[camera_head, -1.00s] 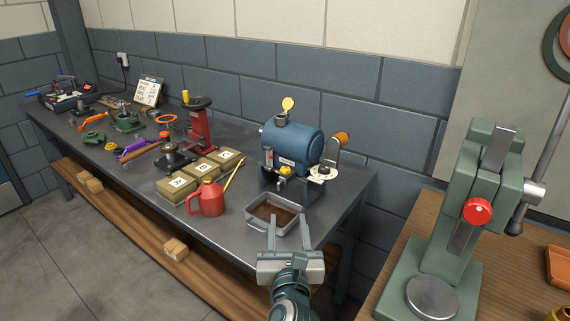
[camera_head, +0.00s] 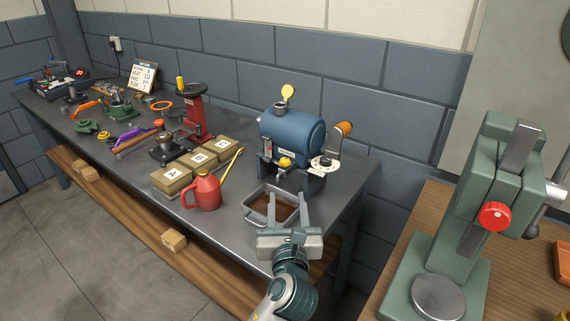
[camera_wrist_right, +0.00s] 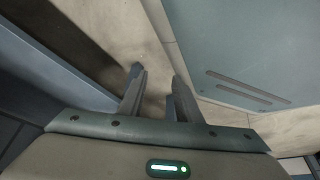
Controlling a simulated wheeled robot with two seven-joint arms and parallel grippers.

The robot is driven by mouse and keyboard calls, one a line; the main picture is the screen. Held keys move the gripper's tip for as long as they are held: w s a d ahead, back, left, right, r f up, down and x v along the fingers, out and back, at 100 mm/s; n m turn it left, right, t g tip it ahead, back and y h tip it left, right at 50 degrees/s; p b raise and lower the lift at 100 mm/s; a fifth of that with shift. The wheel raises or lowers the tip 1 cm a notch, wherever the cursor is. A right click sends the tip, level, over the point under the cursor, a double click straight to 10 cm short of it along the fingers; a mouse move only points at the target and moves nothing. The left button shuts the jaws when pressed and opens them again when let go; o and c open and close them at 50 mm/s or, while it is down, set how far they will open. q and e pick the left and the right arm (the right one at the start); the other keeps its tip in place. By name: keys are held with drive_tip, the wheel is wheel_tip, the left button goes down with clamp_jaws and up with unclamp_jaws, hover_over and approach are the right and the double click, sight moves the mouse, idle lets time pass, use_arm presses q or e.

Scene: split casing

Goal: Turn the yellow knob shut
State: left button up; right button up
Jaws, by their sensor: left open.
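The yellow knob (camera_head: 285,162) sits low on the front of the blue tank (camera_head: 291,136), above a tray. Its turn position is too small to tell. My left gripper (camera_head: 287,196) is open and empty. It shows over the right part of the grey drip tray (camera_head: 253,215), below the knob in the picture and apart from it, with its fingers pointing toward the tank. My right gripper (camera_wrist_right: 156,80) shows only in the right wrist view, its fingers apart with nothing between them.
A red oil can (camera_head: 203,191) and lettered boxes (camera_head: 172,178) stand left of the tray. A crank with an orange handle (camera_head: 344,128) is right of the tank. A green press (camera_head: 460,220) stands on the wooden bench at right.

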sight(285, 163)
use_arm(q)
drive_tip(key=w+p, duration=0.1)
drive_tip(key=w, duration=1.3)
drive_tip(key=shift+w+a, duration=0.15)
drive_tip(key=shift+w, duration=0.9)
drive_tip(key=c, duration=1)
drive_tip(key=shift+p, duration=0.3)
drive_tip(key=shift+c, duration=0.2)
use_arm(e)
drive_tip(key=s+d+g, duration=0.1)
drive_tip(key=s+d, duration=0.1)
drive_tip(key=s, duration=0.4)
drive_tip(key=shift+d+f+h, duration=0.15)
drive_tip(key=shift+f+h, duration=0.15)
drive_tip(key=shift+f, duration=0.15)
